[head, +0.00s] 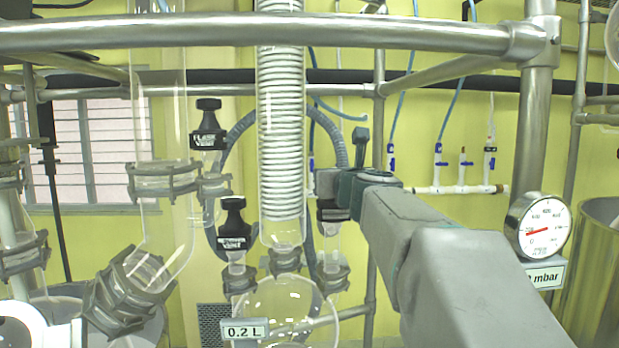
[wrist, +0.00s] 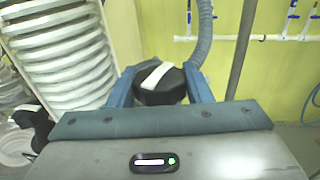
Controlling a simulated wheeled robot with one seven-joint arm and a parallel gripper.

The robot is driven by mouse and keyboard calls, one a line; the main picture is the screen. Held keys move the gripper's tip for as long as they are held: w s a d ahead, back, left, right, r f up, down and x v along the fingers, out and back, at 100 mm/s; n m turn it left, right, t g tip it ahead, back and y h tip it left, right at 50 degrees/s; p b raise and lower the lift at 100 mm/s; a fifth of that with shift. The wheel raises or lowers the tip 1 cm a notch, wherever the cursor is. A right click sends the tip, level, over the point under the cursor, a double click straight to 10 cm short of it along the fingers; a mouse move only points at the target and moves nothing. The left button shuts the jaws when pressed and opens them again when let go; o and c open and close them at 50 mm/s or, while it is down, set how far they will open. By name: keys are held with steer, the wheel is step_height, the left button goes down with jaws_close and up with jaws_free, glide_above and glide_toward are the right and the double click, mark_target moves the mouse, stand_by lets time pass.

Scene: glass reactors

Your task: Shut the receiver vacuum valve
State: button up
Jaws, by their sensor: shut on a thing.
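The receiver vacuum valve has a black knob (wrist: 158,90) with a white bar on top, seen between my fingers in the wrist view. The bar slants from lower left to upper right. In the head view its dark body (head: 332,213) shows below my gripper (head: 338,188), above the right neck of the glass receiver (head: 285,300); its label is mostly hidden. In the wrist view the two blue fingers of my gripper (wrist: 160,88) stand on both sides of the knob, shut on it. In the head view my arm partly hides the valve.
The receiver vent valve (head: 233,238) and flask vent valve (head: 207,140) stand to the left. The glass coil condenser (head: 282,130) rises close beside my gripper. A grey hose (wrist: 203,35) runs behind the knob. A round gauge (head: 540,228) hangs at right; a steel rail (head: 250,32) crosses above.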

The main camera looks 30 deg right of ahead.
steer(key=m+g+h, duration=0.1)
steer(key=m+h, duration=0.1)
steer(key=m+g+h+b, duration=0.1)
steer(key=h, duration=0.2)
steer(key=shift+m+g, duration=0.4)
steer(key=shift+m+g+h+b, duration=0.45)
steer(key=shift+m+g+h, duration=1.25)
steer(key=shift+g+h, duration=0.25)
steer(key=o, duration=0.8)
steer(key=shift+c, duration=0.2)
steer(key=shift+t, duration=0.25)
steer(key=shift+s+d+r+n+t+y, duration=0.1)
steer(key=shift+n+t+y, duration=1.1)
steer(key=shift+y, duration=0.05)
steer(key=n+t+y+p, duration=0.1)
steer(key=n+t+y, duration=0.1)
steer(key=n+y, duration=0.1)
steer(key=shift+t+y+p, duration=0.35)
steer(key=shift+t+y, duration=0.05)
steer(key=shift+y, duration=0.2)
steer(key=shift+n+t+y, duration=0.4)
steer(key=shift+n+y, duration=0.3)
steer(key=shift+y, duration=0.1)
